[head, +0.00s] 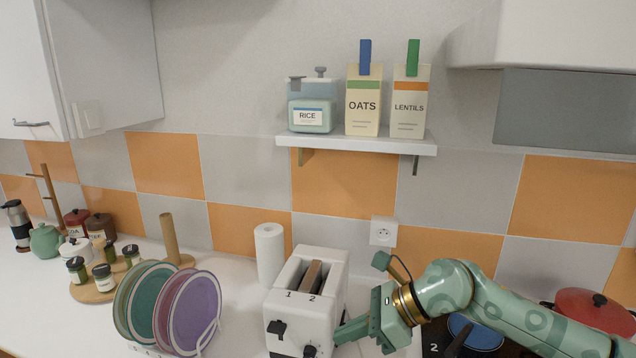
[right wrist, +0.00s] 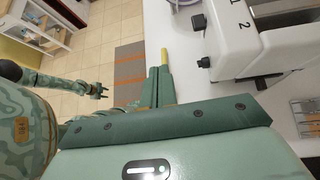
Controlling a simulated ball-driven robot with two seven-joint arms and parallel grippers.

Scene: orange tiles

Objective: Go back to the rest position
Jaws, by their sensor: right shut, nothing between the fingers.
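My right gripper (head: 340,332) is at the front right side of the white toaster (head: 292,318), low beside its front face. In the right wrist view its two green fingers (right wrist: 158,84) are together with nothing between them. The toaster (right wrist: 240,35) shows there to the right, apart from the fingertips. A brown slice (head: 311,276) sits in one toaster slot. My left arm is out of the head view. A small green gripper, apparently my left one (right wrist: 99,90), shows far off in the right wrist view, too small to tell its jaws.
A plate rack (head: 205,336) with several plates stands left of the toaster. A paper roll (head: 269,254) stands behind it. A hob with a blue pan (head: 476,333) and a red pot (head: 594,310) is at the right. A shelf (head: 357,143) hangs above. Open floor (right wrist: 115,32) lies beyond the counter.

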